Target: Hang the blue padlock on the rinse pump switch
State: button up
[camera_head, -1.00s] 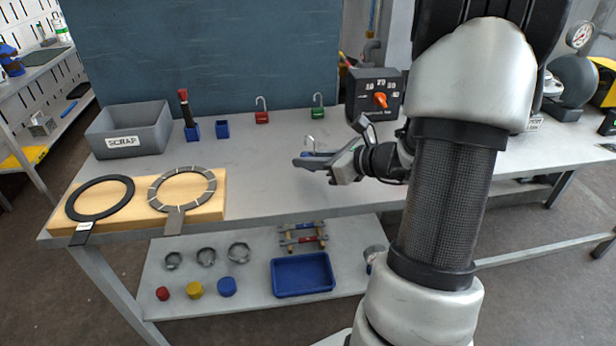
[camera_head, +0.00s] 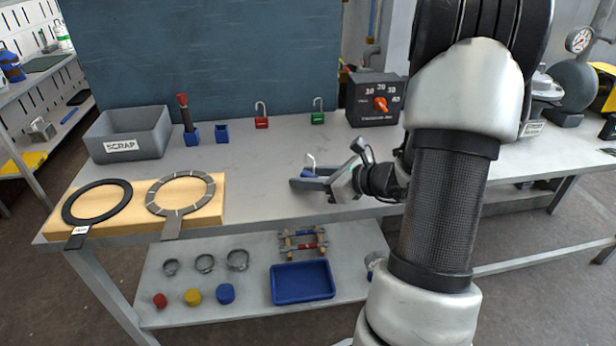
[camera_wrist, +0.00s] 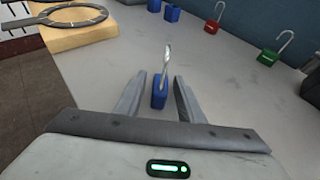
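The blue padlock (camera_wrist: 160,92) stands with its silver shackle up between the two fingers of my gripper (camera_wrist: 160,88) in the wrist view. A narrow gap shows on each side of it, so the gripper is open around it. In the head view the padlock (camera_head: 309,172) is partly hidden by my gripper (camera_head: 306,180), low over the table near the front edge. A dark box with an orange knob and number marks (camera_head: 381,104) stands at the back, right of the green padlock. I cannot read any switch name on it.
A red padlock (camera_head: 261,121) and a green padlock (camera_head: 318,117) stand at the back. A grey scrap bin (camera_head: 128,135) and a wooden board (camera_head: 140,205) with two rings are at the left. Table between board and gripper is clear.

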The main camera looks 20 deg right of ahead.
jog(key=shift+r, duration=0.1)
jog(key=shift+r, duration=0.2)
jog(key=p+v, duration=0.3)
jog(key=v, duration=0.9)
jog(key=shift+f, duration=0.2)
